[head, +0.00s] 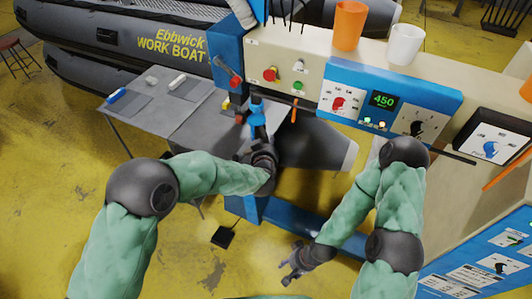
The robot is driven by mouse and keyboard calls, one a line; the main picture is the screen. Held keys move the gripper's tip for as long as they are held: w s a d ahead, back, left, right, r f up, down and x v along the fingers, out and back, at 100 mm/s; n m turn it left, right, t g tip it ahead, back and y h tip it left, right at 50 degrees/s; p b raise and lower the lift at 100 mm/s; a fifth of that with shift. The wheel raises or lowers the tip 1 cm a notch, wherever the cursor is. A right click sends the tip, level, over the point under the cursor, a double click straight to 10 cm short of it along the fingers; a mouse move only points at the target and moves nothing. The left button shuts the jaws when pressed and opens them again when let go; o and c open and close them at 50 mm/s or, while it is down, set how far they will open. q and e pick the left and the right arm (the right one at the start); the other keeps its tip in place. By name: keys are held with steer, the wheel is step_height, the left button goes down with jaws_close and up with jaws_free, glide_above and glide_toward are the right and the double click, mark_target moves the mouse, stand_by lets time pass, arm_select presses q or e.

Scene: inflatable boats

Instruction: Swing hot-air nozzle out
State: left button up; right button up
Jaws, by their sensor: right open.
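The hot-air welding machine has a beige and blue body with a control panel (385,98) whose green display reads 450. At the machine's head are a small red-ended part (235,82) and a blue part (257,113); I cannot tell which piece is the hot-air nozzle. My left gripper (258,132) is up against the blue part at the machine's head, above the table's right side. Its fingers are too small and covered to show whether they are open or hold anything. My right gripper (288,267) is open and empty, low over the yellow floor, away from the machine's head.
A grey work table (185,118) carries grey patches and small blue and white items. A tapered grey tube (320,147) lies behind my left gripper. Orange (349,25) and white (405,44) cups stand on the machine. A black pedal (224,236) is on the floor.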

arm_select(q)
steer(key=v, duration=1)
steer(key=shift+o, duration=0.2)
stand_by(0.9)
